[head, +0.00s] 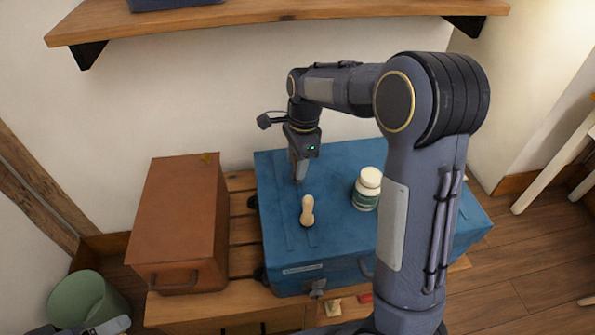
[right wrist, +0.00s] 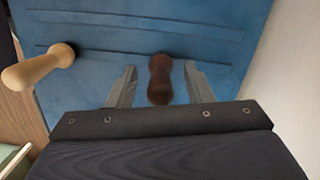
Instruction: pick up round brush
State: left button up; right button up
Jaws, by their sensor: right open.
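A dark brown, waisted wooden piece (right wrist: 160,80) lies between the fingers of my right gripper (right wrist: 158,86) in the right wrist view, with a gap on both sides. It looks like a handle; no bristles show, so I cannot tell for sure that it is the round brush. In the head view it is hidden by my right gripper (head: 300,172), which is open, pointing down at the blue chest. A similar pale wooden piece (head: 307,210) stands nearer the front, and also shows in the right wrist view (right wrist: 38,68). A grey part of my left arm shows at the bottom left.
The blue chest (head: 285,255) carries a white-capped jar (head: 367,189) right of the pale piece. A brown box (head: 178,225) stands left on the wooden bench (head: 240,302). A wall shelf (head: 270,14) hangs above. A green bin (head: 85,303) is at lower left.

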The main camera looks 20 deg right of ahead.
grip_shut()
jog(key=shift+r, duration=0.1)
jog(key=shift+r, duration=0.45)
notch_tip(320, 180, up, 2)
jog(key=shift+r+p, duration=0.15)
jog(key=shift+p, duration=0.3)
jog(key=s+r+p, duration=0.2)
jog(key=s+r, duration=0.7)
jog(key=s, duration=0.5)
jog(key=shift+r, duration=0.35)
